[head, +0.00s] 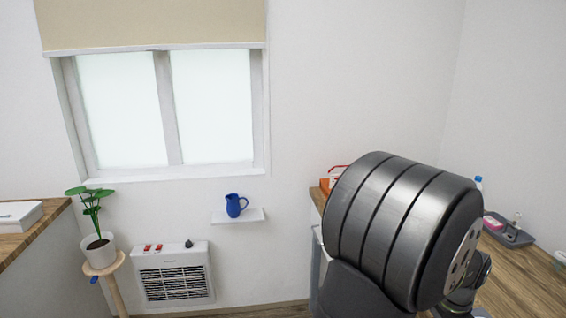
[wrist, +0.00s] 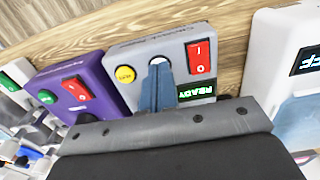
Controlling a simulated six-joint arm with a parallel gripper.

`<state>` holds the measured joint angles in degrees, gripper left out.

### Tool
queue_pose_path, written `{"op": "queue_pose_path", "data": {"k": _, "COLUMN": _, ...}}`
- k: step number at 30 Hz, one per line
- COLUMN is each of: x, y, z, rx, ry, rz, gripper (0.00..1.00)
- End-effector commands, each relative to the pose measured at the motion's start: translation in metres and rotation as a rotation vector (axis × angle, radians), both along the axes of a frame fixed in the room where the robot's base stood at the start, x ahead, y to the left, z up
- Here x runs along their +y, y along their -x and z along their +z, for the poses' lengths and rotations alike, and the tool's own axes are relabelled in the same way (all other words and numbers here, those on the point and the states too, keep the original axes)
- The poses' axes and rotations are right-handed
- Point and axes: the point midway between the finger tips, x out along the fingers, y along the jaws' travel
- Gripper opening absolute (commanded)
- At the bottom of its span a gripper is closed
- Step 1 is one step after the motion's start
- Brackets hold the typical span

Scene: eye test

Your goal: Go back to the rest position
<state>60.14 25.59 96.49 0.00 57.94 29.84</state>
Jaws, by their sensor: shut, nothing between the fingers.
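My gripper (wrist: 159,66) shows in the wrist view as two blue-grey fingers, shut together with nothing between them. The fingers are in front of a grey device (wrist: 135,60) with a yellow button (wrist: 125,75), a red rocker switch (wrist: 199,58) and a green display reading READY (wrist: 197,93). In the head view my dark arm links fill the lower right, and the fingers are not visible there.
In the wrist view a purple device (wrist: 70,75) stands left of the grey one and a white device (wrist: 262,50) right of it. In the head view a wooden counter (head: 530,285) holds a dark tray (head: 512,236). A blue jug (head: 235,206), heater (head: 173,275) and potted plant (head: 98,245) are left.

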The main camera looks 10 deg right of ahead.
Motion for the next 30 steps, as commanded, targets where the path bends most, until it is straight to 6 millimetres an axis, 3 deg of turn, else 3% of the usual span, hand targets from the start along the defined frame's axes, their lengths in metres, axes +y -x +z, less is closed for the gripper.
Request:
{"op": "queue_pose_path", "data": {"k": 11, "x": -0.001, "y": 0.0, "z": 0.005, "rx": -0.001, "ry": 0.001, "rz": 0.0, "gripper": 0.0}}
{"op": "queue_pose_path", "data": {"k": 17, "x": -0.001, "y": -0.001, "z": 0.033, "rx": -0.002, "ry": 0.004, "rz": 0.0, "gripper": 0.0}}
{"op": "queue_pose_path", "data": {"k": 24, "x": -0.001, "y": 0.0, "z": 0.082, "rx": -0.002, "ry": 0.004, "rz": 0.0, "gripper": 0.0}}
{"op": "queue_pose_path", "data": {"k": 30, "x": 0.0, "y": 0.0, "z": 0.038, "rx": 0.002, "ry": -0.004, "rz": 0.0, "gripper": 0.0}}
